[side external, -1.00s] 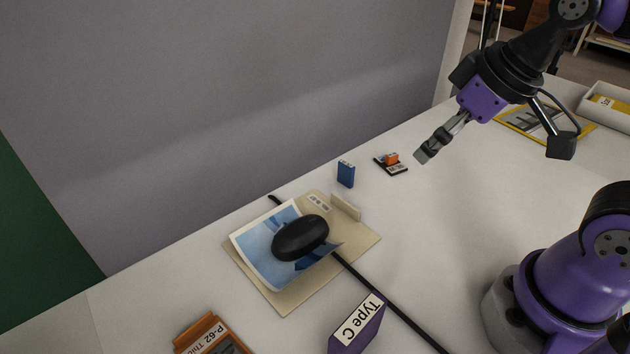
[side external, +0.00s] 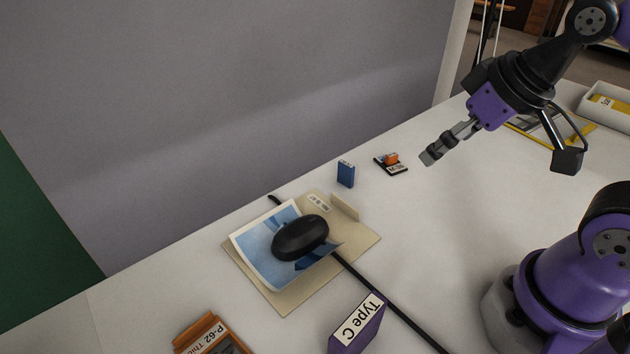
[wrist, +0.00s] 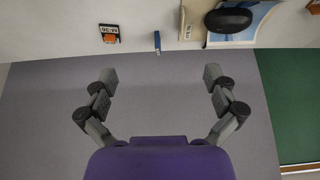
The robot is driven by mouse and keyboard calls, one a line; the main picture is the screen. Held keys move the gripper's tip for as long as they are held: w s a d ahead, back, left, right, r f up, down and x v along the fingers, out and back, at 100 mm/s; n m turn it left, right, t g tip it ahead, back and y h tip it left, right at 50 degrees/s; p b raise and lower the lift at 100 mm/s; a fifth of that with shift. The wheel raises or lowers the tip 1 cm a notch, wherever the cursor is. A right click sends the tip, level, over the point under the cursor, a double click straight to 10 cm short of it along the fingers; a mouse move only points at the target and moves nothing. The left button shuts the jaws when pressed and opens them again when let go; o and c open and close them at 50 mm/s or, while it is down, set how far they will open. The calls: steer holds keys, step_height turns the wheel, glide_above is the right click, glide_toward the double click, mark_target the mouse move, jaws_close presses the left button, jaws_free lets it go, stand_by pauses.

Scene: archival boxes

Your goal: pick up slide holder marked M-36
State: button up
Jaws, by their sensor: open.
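The slide holder (side external: 396,169) is a small flat black piece with a white label and an orange block on it. It lies on the table by the wall side. In the wrist view the holder (wrist: 109,29) is at the upper left, and its label appears upside down and seems to read M-36. My gripper (side external: 430,158) is in the air to the right of the holder, apart from it. In the wrist view my gripper (wrist: 160,77) has its fingers wide apart, with nothing between them.
A blue upright box (side external: 346,174) stands left of the holder. A beige folder (side external: 288,297) carries a photo print and a black mouse-like object (side external: 300,238). A purple Type C box (side external: 356,325) and an orange-brown P-62 box (side external: 205,335) are in front. The wall (side external: 250,90) rises behind.

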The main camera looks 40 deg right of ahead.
steer(key=c, duration=0.6)
steer(key=shift+o, duration=0.2)
steer(key=m+g, duration=0.3)
steer(key=g, duration=0.3)
glide_above(392, 155)
step_height(392, 155, down, 6)
steer(key=f, duration=0.4)
steer(key=shift+w+f, duration=0.3)
steer(key=shift+w, duration=0.05)
steer(key=shift+s+d+f, duration=0.1)
steer(key=shift+s+f, duration=0.05)
steer(key=shift+f, duration=1.35)
steer(key=shift+s+f, duration=0.15)
steer(key=shift+f, duration=1.3)
